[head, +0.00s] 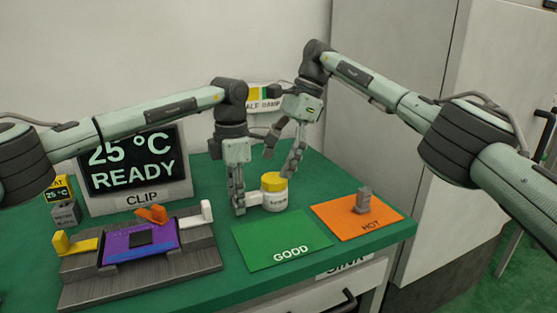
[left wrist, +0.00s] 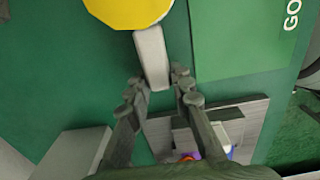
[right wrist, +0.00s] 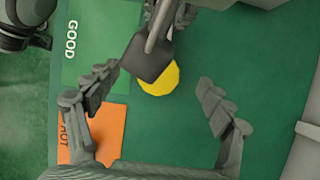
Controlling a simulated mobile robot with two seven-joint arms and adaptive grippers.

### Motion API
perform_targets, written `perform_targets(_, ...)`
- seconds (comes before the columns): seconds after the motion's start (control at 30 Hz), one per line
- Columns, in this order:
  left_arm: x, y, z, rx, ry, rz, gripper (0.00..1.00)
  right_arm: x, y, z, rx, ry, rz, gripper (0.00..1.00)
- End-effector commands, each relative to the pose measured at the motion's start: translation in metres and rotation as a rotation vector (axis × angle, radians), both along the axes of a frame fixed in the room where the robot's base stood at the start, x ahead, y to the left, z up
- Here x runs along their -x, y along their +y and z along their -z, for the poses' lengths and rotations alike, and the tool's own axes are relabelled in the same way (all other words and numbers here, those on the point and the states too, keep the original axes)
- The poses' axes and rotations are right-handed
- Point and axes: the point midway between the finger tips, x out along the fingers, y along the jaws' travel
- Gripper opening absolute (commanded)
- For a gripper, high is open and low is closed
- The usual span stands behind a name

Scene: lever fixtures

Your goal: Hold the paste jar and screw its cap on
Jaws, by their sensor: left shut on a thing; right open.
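The paste jar (head: 274,198) is white and stands upright on the green table behind the green mat. Its yellow cap (head: 273,181) sits on top of it; I cannot tell how tightly. The cap also shows in the left wrist view (left wrist: 128,10) and the right wrist view (right wrist: 162,82), partly hidden there by my left gripper. A white block-like handle (left wrist: 152,60) sticks out from the jar. My left gripper (head: 239,208) is low beside the jar, shut on this handle. My right gripper (head: 279,165) is open and empty above the cap, its fingers spread and pointing down.
A green GOOD mat (head: 280,240) lies in front of the jar. An orange HOT mat (head: 375,222) with a grey block (head: 363,200) lies to its right. A lever fixture (head: 140,270) with a purple plate is at left front. A display (head: 130,160) stands behind it.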

Motion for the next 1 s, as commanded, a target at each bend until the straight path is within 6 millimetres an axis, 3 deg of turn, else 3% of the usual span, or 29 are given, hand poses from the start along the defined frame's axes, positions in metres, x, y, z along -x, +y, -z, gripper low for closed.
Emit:
perform_targets(0.2, 0.0, 0.0, 0.0, 0.0, 0.0, 0.0, 0.0, -0.001, 0.001, 0.0, 0.0, -0.001, -0.095, 0.81)
perform_targets(0.6, 0.0, 0.0, 0.0, 0.0, 0.0, 0.0, 0.0, -0.002, 0.0, 0.001, 0.001, -0.002, -0.097, 0.81)
perform_targets(1.0, 0.0, 0.0, 0.0, 0.0, 0.0, 0.0, 0.0, -0.002, 0.0, 0.019, 0.001, -0.002, -0.097, 0.81)
